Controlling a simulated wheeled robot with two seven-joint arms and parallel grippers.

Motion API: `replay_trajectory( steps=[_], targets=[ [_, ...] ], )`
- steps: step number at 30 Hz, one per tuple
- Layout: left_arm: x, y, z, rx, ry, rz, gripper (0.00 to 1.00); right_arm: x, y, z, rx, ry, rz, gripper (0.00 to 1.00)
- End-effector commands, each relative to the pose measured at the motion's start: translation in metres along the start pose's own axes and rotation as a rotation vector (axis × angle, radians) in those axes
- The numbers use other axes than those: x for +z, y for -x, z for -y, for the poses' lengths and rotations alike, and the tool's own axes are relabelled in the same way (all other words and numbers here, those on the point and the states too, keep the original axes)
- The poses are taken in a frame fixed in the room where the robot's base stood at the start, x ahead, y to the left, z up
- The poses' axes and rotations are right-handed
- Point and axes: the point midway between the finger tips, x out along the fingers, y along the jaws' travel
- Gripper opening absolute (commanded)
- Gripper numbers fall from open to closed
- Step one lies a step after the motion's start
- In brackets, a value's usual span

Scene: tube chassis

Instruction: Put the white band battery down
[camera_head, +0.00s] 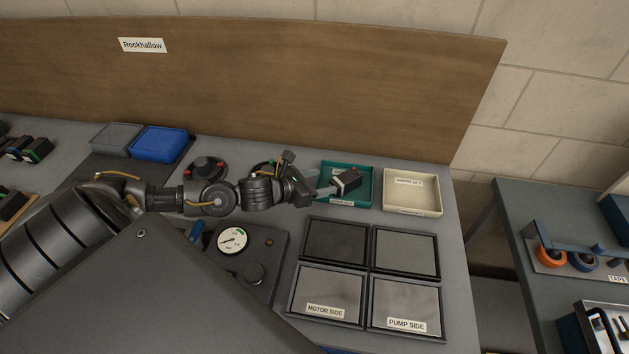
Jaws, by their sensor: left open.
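A dark block (348,180), which looks like the white band battery, is at the teal tray (367,196). My left gripper (330,189) reaches in from the left over the tray's left side. It is open, with its light fingertips right at the block. I cannot tell whether they touch it, or whether the block rests fully on the tray floor. The band on the block is too small to make out clearly. My right gripper is not in view.
A cream tray (412,207) stands right of the teal one. Four framed plates, including one labelled MOTOR SIDE (325,311) and one labelled PUMP SIDE (405,324), lie in front. A gauge box (250,272) sits below my forearm. A blue bin (158,144) and several batteries (37,150) are left.

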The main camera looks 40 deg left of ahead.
Motion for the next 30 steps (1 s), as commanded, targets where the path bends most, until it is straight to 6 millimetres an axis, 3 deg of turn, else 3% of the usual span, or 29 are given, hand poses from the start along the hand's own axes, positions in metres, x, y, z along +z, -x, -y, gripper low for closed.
replay_trajectory(
  steps=[7,23,26,30],
  targets=[
    [-0.001,0.021,0.000,0.001,-0.001,-0.001,0.62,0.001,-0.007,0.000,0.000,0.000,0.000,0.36],
    [0.000,0.022,0.000,0.001,0.000,-0.001,0.62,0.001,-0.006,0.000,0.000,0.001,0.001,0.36],
    [0.005,0.024,0.000,0.001,0.000,0.000,0.62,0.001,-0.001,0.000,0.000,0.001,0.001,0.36],
    [0.028,0.034,0.000,0.001,0.000,0.000,0.62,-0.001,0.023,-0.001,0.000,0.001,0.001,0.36]
  ],
)
